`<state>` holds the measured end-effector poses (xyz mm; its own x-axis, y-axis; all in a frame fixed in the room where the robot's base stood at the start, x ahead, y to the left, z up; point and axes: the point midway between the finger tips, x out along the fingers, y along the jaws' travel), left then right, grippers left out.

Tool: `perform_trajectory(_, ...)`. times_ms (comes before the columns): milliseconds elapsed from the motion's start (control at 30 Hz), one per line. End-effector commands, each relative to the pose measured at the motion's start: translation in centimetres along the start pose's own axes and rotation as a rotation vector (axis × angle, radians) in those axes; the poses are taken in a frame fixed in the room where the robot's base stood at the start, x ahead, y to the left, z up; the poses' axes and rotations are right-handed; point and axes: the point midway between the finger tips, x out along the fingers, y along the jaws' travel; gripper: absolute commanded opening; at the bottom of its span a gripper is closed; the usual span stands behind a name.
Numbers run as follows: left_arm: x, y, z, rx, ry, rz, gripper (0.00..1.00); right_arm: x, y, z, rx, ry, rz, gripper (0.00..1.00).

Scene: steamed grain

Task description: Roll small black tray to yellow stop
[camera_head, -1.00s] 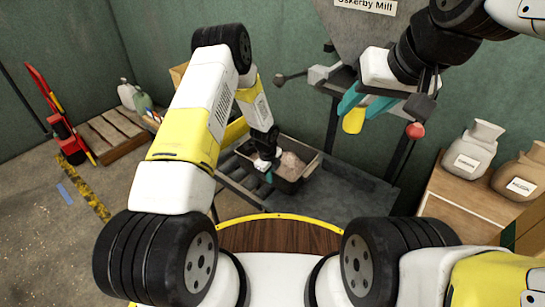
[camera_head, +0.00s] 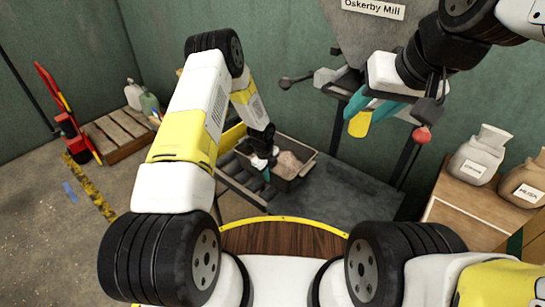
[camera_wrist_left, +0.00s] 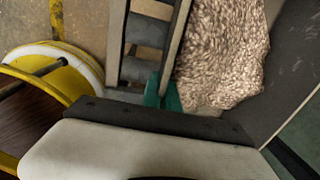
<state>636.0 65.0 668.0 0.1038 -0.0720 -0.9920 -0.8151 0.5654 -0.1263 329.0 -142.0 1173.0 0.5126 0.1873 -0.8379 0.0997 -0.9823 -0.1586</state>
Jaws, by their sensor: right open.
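The small black tray (camera_head: 297,178) holds a heap of pale grain (camera_head: 288,163). It sits where the roller track (camera_head: 232,172) meets a dark table. My left gripper (camera_head: 265,168) is at the tray's left wall. In the left wrist view its teal fingers (camera_wrist_left: 163,93) sit on both sides of that wall (camera_wrist_left: 180,50) and appear closed on it. A yellow bar (camera_head: 232,136) lies behind the rollers, partly hidden by my left arm; I cannot tell if it is the stop. My right gripper (camera_head: 376,107) is open near the hopper, beside a yellow flap (camera_head: 359,124).
A grey hopper (camera_head: 365,35) stands over the dark table (camera_head: 345,195), with a red knob (camera_head: 421,135) at right. Sacks (camera_head: 478,155) stand on a wooden cabinet at right. A pallet (camera_head: 118,135) and red hand truck (camera_head: 68,122) stand at left. A yellow-rimmed wooden disc (camera_head: 283,237) is in front.

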Motion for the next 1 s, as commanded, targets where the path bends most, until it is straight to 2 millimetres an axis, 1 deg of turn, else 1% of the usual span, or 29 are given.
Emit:
perform_trajectory(700,-0.1,0.0,3.0,-0.003,-0.001,-0.001,0.00,0.0,0.0,0.0,0.000,0.000,0.000,0.41)
perform_trajectory(1000,-0.1,0.0,3.4,-0.003,-0.001,-0.001,0.00,0.0,0.0,0.0,0.000,0.000,0.000,0.41)
